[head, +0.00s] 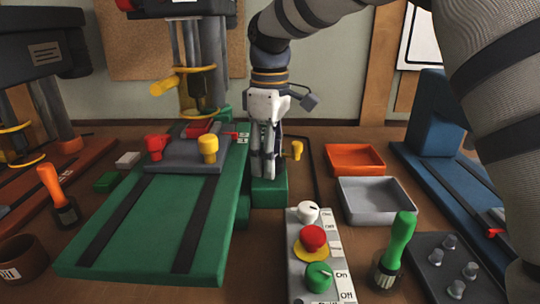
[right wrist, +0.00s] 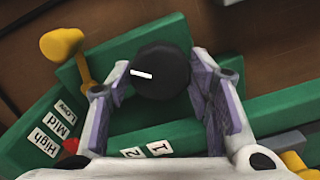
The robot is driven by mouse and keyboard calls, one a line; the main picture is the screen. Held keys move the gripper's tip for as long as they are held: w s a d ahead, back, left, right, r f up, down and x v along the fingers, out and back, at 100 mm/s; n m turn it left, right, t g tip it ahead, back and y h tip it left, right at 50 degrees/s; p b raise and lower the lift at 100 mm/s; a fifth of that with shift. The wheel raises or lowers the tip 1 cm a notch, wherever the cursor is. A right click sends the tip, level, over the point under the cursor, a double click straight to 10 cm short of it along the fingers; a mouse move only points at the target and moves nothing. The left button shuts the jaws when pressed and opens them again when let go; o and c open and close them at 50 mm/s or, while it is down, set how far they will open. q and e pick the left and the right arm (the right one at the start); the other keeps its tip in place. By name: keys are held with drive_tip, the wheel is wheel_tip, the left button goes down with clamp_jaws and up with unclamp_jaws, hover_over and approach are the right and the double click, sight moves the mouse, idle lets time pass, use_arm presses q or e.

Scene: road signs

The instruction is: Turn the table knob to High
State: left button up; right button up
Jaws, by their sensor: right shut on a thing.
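A white mark on the knob points left. Low (right wrist: 64,107), Mid (right wrist: 52,124) and High (right wrist: 42,143) labels sit on a green surface to the left of the knob. The fingers hide the knob in the head view. My left gripper is not in view.
A yellow-handled lever (head: 295,150) stands just right of my gripper and also shows in the right wrist view (right wrist: 65,48). A control box (head: 318,250), an orange tray (head: 355,158) and a grey tray (head: 374,202) are to the right. The drill-press head (head: 190,90) is close on the left.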

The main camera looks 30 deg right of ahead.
drive_tip(key=shift+f, duration=0.15)
idle(0.3)
drive_tip(key=o, duration=1.1)
drive_tip(key=shift+o, duration=0.2)
wheel_tip(320, 180, up, 12)
